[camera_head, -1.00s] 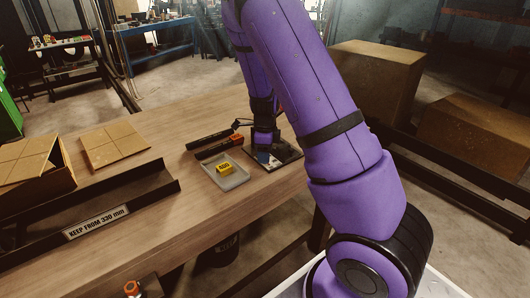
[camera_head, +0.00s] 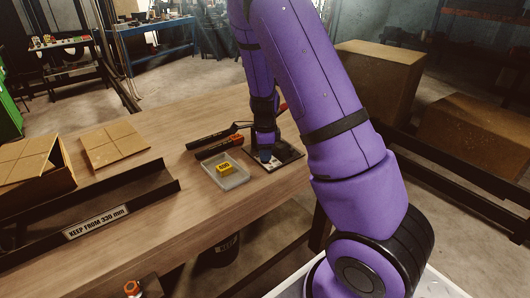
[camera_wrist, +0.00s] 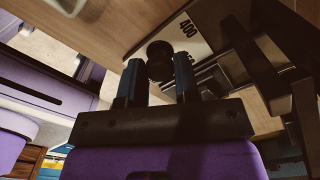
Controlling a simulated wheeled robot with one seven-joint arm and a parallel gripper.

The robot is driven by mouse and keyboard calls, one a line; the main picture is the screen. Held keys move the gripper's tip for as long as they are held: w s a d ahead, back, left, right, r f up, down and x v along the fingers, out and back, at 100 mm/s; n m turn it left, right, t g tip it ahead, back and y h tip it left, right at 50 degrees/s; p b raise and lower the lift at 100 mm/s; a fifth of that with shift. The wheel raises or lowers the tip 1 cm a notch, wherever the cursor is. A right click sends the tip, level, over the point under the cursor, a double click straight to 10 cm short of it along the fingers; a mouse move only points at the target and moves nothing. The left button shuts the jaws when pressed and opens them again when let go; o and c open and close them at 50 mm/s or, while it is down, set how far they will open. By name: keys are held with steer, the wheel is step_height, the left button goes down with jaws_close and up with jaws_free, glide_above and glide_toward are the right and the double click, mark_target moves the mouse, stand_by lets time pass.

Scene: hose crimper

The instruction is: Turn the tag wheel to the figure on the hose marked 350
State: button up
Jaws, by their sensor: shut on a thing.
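My gripper (camera_wrist: 158,85) is shut on a black round knob (camera_wrist: 160,58) in the wrist view, one blue-grey finger on each side. The knob stands over a pale plate (camera_wrist: 192,42) printed with 400 and another figure partly hidden by a finger. I cannot tell which figure the wheel is set to. In the head view my gripper (camera_head: 265,154) reaches down to the dark-based device (camera_head: 289,157) on the bench. Two dark hose-like pieces (camera_head: 211,137) (camera_head: 220,147) lie left of it; no 350 marking is readable.
A grey tray (camera_head: 239,180) with a yellow block (camera_head: 225,168) sits beside the device. A dark rail (camera_head: 150,190) labelled KEEP FROM 330 mm and cardboard boxes (camera_head: 35,182) are at the left.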

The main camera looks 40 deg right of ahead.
steer(key=n, duration=0.5)
steer(key=shift+n, duration=0.3)
steer(key=n, duration=1)
steer(key=shift+n, duration=2.6)
steer(key=o, duration=0.9)
steer(key=shift+r, duration=0.15)
